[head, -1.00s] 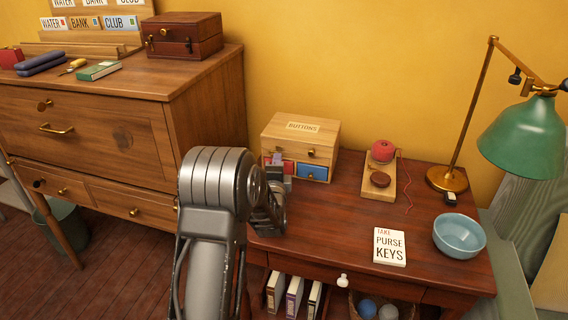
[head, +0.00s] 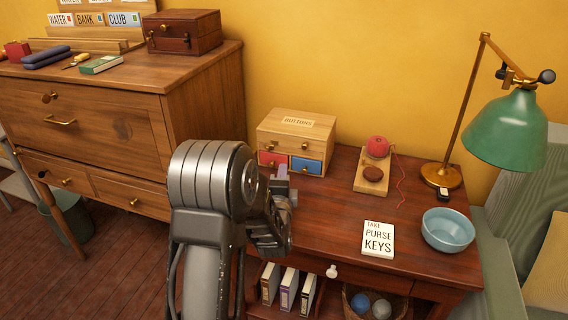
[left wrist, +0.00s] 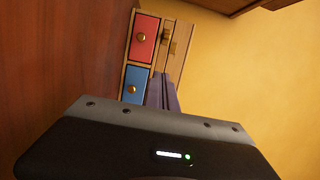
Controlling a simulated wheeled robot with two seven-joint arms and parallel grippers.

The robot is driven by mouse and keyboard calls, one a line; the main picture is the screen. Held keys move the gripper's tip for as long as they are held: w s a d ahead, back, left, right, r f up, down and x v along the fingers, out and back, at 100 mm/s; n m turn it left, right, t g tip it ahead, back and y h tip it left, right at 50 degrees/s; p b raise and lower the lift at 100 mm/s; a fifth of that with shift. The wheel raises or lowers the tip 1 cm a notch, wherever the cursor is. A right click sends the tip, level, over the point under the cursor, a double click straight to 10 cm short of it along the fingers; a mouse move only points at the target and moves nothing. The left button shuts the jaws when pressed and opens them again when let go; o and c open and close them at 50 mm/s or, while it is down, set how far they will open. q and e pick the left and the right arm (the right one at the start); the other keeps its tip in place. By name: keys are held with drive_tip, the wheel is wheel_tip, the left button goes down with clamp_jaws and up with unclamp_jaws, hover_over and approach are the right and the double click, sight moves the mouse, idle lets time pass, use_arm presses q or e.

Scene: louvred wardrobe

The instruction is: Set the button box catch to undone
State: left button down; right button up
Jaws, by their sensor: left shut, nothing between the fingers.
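The button box (head: 297,123) is a light wooden box labelled BUTTONS at the back of the red-brown desk. It has a red drawer (head: 271,159) and a blue drawer (head: 306,166) below a plain wooden front with brass fittings. The left wrist view shows the box sideways, with a brass piece (left wrist: 166,36) on that front that looks like the catch; its setting is unclear. My left gripper (head: 281,173) is shut and empty, just in front of the drawers. Its purple-grey fingers (left wrist: 163,92) partly cover the box in the left wrist view. My right gripper is not in view.
Right of the box is a wooden stand (head: 371,184) with a red ball of thread. A note card (head: 378,239), blue bowl (head: 448,230) and green lamp (head: 507,130) stand further right. A wooden chest (head: 200,110) rises at left. The desk's middle is clear.

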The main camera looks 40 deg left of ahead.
use_arm(q)
drive_tip(key=shift+v, duration=1.1)
